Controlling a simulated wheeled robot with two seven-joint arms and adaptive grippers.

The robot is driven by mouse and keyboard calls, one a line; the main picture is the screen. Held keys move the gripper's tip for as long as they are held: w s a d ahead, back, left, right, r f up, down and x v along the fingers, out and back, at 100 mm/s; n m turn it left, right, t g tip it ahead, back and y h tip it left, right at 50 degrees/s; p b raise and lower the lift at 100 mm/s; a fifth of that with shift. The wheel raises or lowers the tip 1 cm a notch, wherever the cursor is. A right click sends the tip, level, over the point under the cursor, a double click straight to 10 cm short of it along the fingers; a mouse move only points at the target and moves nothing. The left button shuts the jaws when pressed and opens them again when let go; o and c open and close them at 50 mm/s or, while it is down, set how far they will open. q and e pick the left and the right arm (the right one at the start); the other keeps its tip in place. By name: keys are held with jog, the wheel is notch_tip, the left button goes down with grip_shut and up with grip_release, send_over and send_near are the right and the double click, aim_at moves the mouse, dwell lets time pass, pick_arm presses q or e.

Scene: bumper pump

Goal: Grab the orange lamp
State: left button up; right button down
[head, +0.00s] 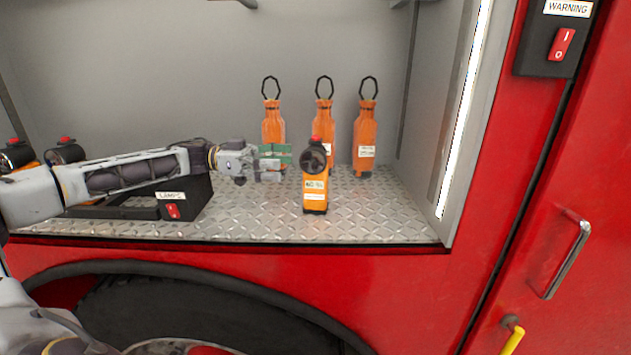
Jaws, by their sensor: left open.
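The orange lamp (315,192) stands upright on the metal tread-plate shelf, near its front edge. It has an orange body with labels, a dark round head and a red top. My left gripper (277,164) comes in from the left and is just left of the lamp's head. Its jaws are open and empty, apart from the lamp, pointing right towards it. My right gripper is not in view.
Several orange bottles with black loops (366,138) stand behind the lamp. A black lamp holder (185,200) with a red switch lies left, under my arm, near other lamps (66,151). The compartment's right wall (425,120) is close; the shelf right of the lamp is clear.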

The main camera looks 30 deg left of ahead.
aim_at(315, 162)
pick_arm(q)
jog(key=shift+p+x, duration=0.35)
jog(key=shift+x, duration=1.25)
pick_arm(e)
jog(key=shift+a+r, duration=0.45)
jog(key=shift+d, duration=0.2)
pick_arm(q)
jog(key=shift+d, duration=0.1)
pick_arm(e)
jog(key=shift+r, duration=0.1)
pick_arm(q)
jog(key=shift+r+p+x, duration=0.2)
jog(key=shift+p+x, duration=0.55)
jog(key=shift+x, duration=0.4)
jog(key=shift+p+x, duration=0.45)
jog(key=shift+x, duration=0.8)
jog(key=shift+w+d, duration=0.1)
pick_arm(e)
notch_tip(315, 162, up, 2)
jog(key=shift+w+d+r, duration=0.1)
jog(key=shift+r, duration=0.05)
pick_arm(q)
jog(key=shift+f, duration=0.1)
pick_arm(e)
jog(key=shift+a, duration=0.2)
pick_arm(q)
jog(key=shift+c, duration=0.3)
